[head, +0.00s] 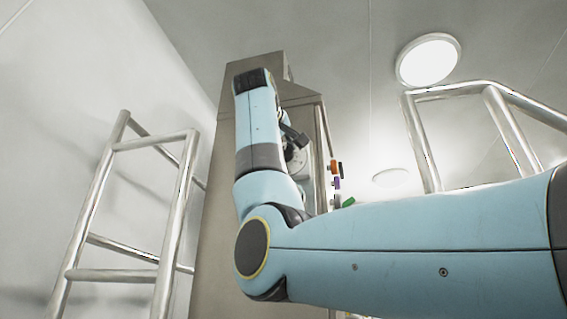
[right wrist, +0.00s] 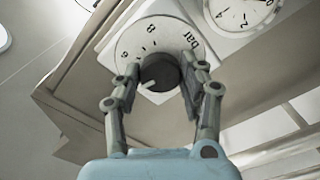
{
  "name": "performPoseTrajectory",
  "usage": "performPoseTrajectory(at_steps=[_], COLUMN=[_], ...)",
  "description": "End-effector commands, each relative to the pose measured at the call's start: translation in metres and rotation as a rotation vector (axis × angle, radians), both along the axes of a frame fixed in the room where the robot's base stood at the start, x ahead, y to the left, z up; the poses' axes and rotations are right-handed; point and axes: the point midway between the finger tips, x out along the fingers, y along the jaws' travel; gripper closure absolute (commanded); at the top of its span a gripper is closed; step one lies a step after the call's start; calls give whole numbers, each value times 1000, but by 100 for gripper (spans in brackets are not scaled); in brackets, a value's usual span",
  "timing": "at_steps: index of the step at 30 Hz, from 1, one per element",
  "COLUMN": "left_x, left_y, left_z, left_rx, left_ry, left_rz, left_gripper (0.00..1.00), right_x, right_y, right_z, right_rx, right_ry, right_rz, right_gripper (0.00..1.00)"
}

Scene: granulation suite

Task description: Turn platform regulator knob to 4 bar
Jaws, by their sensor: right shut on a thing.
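The dark round regulator knob (right wrist: 160,70) sits at the middle of a white dial plate (right wrist: 150,38) with tick marks, some digits and the word "bar". A white pointer mark (right wrist: 148,85) shows at the knob's lower left; the digit it points to cannot be read. My right gripper (right wrist: 164,75) is shut on the knob, one finger on each side. In the head view my right arm largely hides the dial and my right gripper (head: 292,136). My left gripper is not in view.
A white round gauge (right wrist: 243,10) sits to the right of the dial. The regulator is on a tall beige cabinet (head: 218,200). Small coloured parts (head: 337,168) stick out at its right side. Metal rails (head: 175,225) stand to the left, and another rail (head: 510,135) to the right.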

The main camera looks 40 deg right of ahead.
Motion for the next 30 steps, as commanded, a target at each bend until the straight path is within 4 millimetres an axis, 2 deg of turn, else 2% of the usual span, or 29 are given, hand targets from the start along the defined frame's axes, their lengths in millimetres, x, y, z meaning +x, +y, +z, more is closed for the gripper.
performPoseTrajectory(at_steps=[12, 29, 30], left_x=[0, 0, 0], left_y=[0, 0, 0], left_z=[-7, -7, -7], left_rx=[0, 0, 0], left_ry=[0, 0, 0], left_rz=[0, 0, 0], left_gripper=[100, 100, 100], right_x=[0, 0, 0], right_y=[0, 0, 0], right_z=[0, 0, 0], right_rx=[-130, -151, -151], right_ry=[152, 176, 176], right_rz=[1, 1, 1], right_gripper=[91, 91, 58])
